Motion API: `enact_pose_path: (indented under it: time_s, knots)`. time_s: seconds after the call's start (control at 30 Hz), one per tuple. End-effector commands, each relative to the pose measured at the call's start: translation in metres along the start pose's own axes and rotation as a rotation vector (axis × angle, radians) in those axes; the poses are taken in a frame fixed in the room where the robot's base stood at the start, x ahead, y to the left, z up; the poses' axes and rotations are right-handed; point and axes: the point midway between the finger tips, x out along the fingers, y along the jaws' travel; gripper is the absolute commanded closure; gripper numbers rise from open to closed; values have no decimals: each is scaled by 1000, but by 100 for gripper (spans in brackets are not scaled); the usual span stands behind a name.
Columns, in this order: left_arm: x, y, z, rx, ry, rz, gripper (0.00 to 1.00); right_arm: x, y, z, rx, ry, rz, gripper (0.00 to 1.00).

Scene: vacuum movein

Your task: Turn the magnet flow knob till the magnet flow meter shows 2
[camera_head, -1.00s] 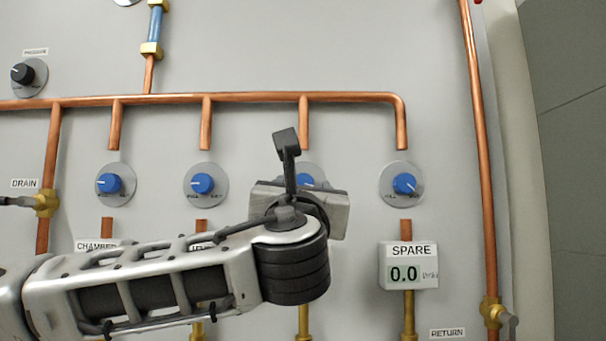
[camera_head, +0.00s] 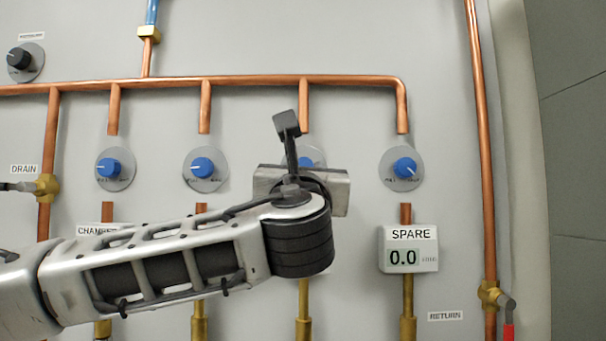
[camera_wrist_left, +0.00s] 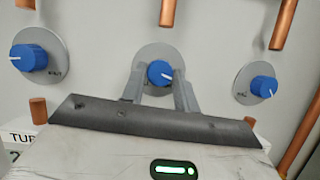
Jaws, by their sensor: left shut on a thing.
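A blue flow knob (camera_wrist_left: 160,72) on a grey round dial plate, third in the row of blue knobs, shows in the left wrist view. My left gripper (camera_wrist_left: 160,90) has one finger on each side of it and is shut on it. The knob's white pointer line points to the right and slightly down. In the head view a sliver of this knob (camera_head: 309,163) shows behind my gripper. The knob's name label and its meter are hidden behind my left arm, so no reading shows. My right gripper is not in view.
Neighbouring blue knobs stand to the left (camera_head: 204,168) and right (camera_head: 404,168). The spare meter (camera_head: 408,249) reads 0.0. Copper pipes (camera_head: 207,106) run above the knobs. The return valve (camera_head: 492,295) is at the lower right, the drain valve (camera_head: 46,187) at the left.

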Motion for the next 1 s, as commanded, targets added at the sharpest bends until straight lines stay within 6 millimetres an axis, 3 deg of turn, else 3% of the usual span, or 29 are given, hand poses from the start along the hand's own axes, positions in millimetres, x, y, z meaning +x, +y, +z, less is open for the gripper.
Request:
enact_pose_path:
  time_s: [0.4,1.0]
  knots:
    - [-2,-4,-4,-290,3,118,92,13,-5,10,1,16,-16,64]
    - [1,-8,2,-815,5,338,92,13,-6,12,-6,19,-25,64]
